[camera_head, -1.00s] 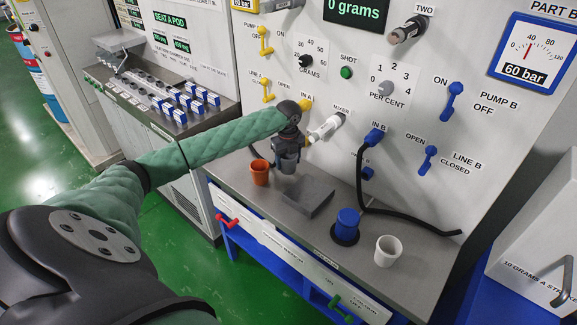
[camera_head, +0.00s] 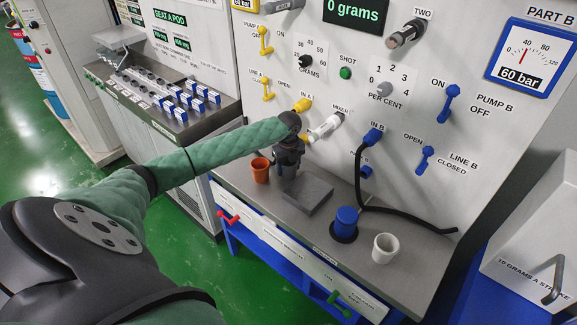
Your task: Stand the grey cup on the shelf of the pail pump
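My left gripper (camera_head: 288,164), dark, points down over the back of the bench, beneath the mixer nozzle. The grey cup (camera_head: 288,171) is mostly hidden by it; a little grey shows at and between the fingers. I cannot tell whether the fingers are closed on the cup or only around it. The pail pump appears to be the white housing (camera_head: 540,235) at the right edge, marked 10 grams a stroke, with a bent metal handle. Its shelf is not clearly seen. My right gripper is not in view.
An orange cup (camera_head: 260,170) stands just left of my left gripper. A flat grey block (camera_head: 307,194) lies in front of it. A blue container (camera_head: 345,223) and a white cup (camera_head: 385,248) stand farther right. A black hose (camera_head: 400,213) runs along the bench back.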

